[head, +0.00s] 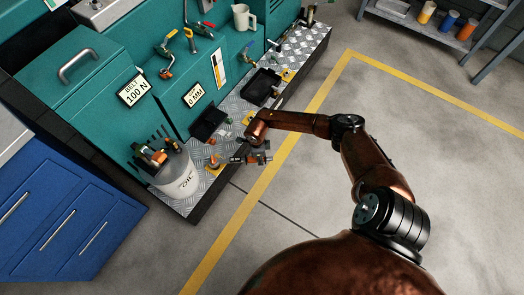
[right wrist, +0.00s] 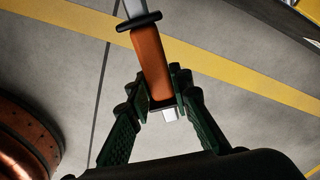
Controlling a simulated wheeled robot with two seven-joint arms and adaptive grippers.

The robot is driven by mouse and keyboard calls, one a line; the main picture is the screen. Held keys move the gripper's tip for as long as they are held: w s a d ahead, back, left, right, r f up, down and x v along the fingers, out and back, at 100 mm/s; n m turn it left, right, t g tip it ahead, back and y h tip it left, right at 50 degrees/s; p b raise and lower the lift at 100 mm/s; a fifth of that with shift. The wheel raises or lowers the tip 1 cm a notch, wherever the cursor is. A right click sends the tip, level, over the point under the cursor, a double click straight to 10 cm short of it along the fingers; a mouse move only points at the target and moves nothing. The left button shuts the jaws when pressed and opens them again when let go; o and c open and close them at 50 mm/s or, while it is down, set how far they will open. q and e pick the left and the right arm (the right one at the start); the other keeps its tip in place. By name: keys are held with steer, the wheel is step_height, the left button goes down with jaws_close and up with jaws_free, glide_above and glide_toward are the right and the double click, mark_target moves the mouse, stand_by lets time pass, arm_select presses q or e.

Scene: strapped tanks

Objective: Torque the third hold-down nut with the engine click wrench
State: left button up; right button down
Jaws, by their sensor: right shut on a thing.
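Single hold-down nuts are too small to tell apart. My left gripper is not in view.
A white OIL bucket (head: 177,178) holding several tools stands at the ledge's near end. Black trays (head: 262,87) and yellow plates lie along the tread-plate ledge (head: 236,104). Teal cabinets with "BELT 100 N" (head: 135,91) and "0.0 MM" signs back it.

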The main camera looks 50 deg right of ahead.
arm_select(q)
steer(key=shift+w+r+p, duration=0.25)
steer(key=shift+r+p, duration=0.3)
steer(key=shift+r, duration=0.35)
arm_select(e)
steer(key=shift+s+a+m, duration=0.6)
steer(key=shift+s+a, duration=0.05)
steer(key=shift+a, duration=0.25)
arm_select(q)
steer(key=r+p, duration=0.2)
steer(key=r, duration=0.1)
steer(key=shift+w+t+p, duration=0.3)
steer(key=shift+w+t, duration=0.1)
arm_select(e)
steer(key=a, duration=0.1)
steer(key=s+a+m, duration=0.1)
steer(key=a+m, duration=0.1)
steer(key=shift+s+a, duration=0.2)
steer(key=shift+s, duration=0.2)
